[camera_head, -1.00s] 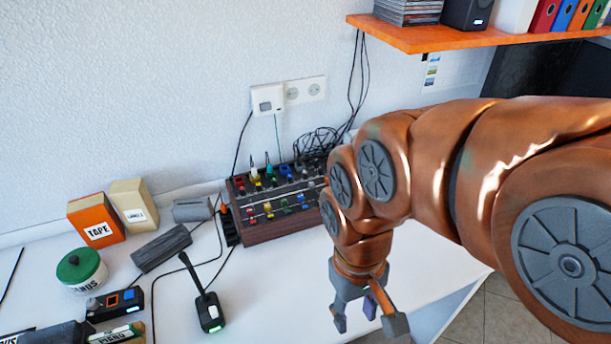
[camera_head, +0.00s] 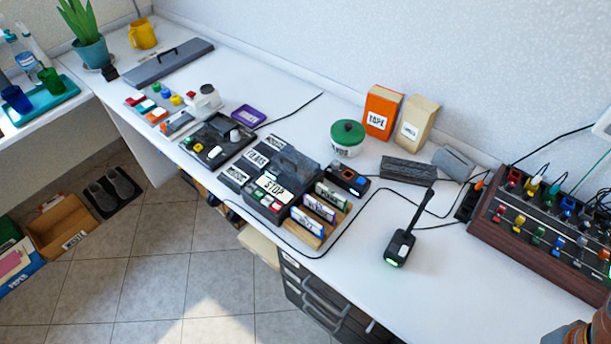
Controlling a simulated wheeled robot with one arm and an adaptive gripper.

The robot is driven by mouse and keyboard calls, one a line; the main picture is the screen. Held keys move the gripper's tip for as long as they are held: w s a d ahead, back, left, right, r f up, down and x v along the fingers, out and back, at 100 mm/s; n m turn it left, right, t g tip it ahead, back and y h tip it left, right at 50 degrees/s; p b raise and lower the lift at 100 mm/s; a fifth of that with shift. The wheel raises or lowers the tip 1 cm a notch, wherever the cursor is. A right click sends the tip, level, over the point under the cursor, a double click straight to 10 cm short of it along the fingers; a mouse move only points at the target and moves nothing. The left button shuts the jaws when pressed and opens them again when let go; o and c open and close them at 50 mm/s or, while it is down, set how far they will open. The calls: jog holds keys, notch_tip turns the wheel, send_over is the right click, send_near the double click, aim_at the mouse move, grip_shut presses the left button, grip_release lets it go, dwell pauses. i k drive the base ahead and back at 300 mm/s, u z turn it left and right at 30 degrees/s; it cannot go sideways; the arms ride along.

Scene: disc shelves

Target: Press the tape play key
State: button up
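A dark tape machine (camera_head: 297,163) stands on the white desk at the middle of the view. A large white STOP label (camera_head: 272,187) is on its front part. A row of small coloured keys (camera_head: 263,201), some green and red, lies along its near edge. The key lettering is too small to read, so I cannot tell which is play. At the bottom right corner only a copper and grey piece of my arm's end shows. It is far from the machine. My fingers are cut off by the frame edge.
Upright cassette cases (camera_head: 318,212) stand close to the right of the machine. A microphone (camera_head: 398,247) and cable lie further right, then a mixer (camera_head: 540,225). A second dark device (camera_head: 217,142) is to the left. The desk's front right is clear.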

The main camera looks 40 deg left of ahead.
aim_at(258, 193)
jog(key=u, duration=1.95)
